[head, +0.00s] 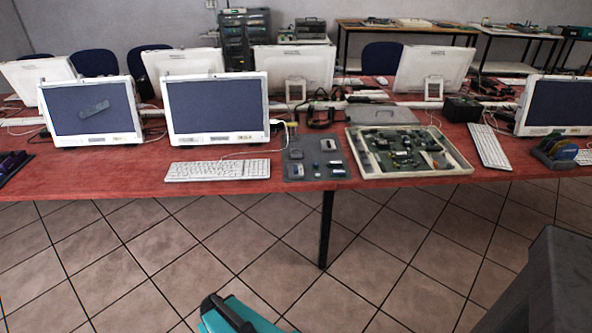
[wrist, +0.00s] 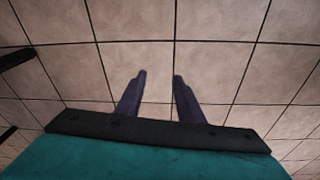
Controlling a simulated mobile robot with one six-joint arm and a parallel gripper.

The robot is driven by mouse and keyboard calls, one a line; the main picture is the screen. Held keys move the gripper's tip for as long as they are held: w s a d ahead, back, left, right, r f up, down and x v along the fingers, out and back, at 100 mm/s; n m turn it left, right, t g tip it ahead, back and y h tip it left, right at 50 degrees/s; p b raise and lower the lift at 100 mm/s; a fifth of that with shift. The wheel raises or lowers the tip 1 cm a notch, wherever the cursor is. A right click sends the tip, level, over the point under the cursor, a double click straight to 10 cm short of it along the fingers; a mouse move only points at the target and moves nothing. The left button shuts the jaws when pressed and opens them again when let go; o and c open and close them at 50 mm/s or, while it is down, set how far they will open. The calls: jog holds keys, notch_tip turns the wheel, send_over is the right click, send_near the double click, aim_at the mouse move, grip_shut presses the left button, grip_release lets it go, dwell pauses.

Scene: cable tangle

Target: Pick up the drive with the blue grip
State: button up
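The grey mat (head: 297,181) lies on the red table near its front edge and holds several small parts. A small blue piece (head: 316,166) and a small piece with a pale blue top (head: 336,168) lie on its right half. They are too small for me to tell which is the drive with the blue grip. My gripper (wrist: 159,75) shows in the wrist view with its two dark fingers apart and nothing between them. It is over the tiled floor, away from the table and the mat.
A white keyboard (head: 217,170) lies left of the mat, and a shallow pale tray (head: 412,178) with circuit boards lies to its right. Monitors (head: 217,108) stand behind. A table leg (head: 326,228) stands below. A grey block (head: 548,285) is at lower right.

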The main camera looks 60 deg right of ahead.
jog(key=w+d+r+m+t+h+p, duration=0.1)
jog(key=w+d+r+t+h, duration=0.1)
jog(key=d+r, duration=0.45)
jog(key=w+d+r+m+t+h+p, duration=0.1)
jog(key=w+d+r+m+t, duration=0.15)
jog(key=d, duration=0.65)
jog(key=w+d+r+t+h+p, duration=0.1)
jog(key=w+d+r+h, duration=0.1)
jog(key=d+r, duration=0.45)
jog(key=s+d+r+m+t+h+p, duration=0.1)
jog(key=s+d+r+h, duration=0.1)
jog(key=d+r, duration=0.5)
jog(key=s+d+r+m+t+h, duration=0.1)
jog(key=s+d+r+h, duration=0.2)
jog(key=d+r, duration=0.4)
jog(key=s+d+r+m+t+h+p, duration=0.1)
jog(key=s+d+r+h, duration=0.2)
jog(key=d+r, duration=0.4)
jog(key=shift+s+d+r+m+p, duration=0.25)
jog(key=shift+s+d+p, duration=0.1)
jog(key=shift+s+d, duration=0.45)
jog(key=shift+f, duration=0.1)
jog(key=b+x, duration=0.2)
jog(key=b, duration=0.2)
jog(key=shift+w+d, duration=0.2)
jog(key=shift+d, duration=0.05)
jog(key=shift+w+d+f+b, duration=0.1)
jog(key=shift+d+b, duration=0.05)
jog(key=shift+b, duration=0.55)
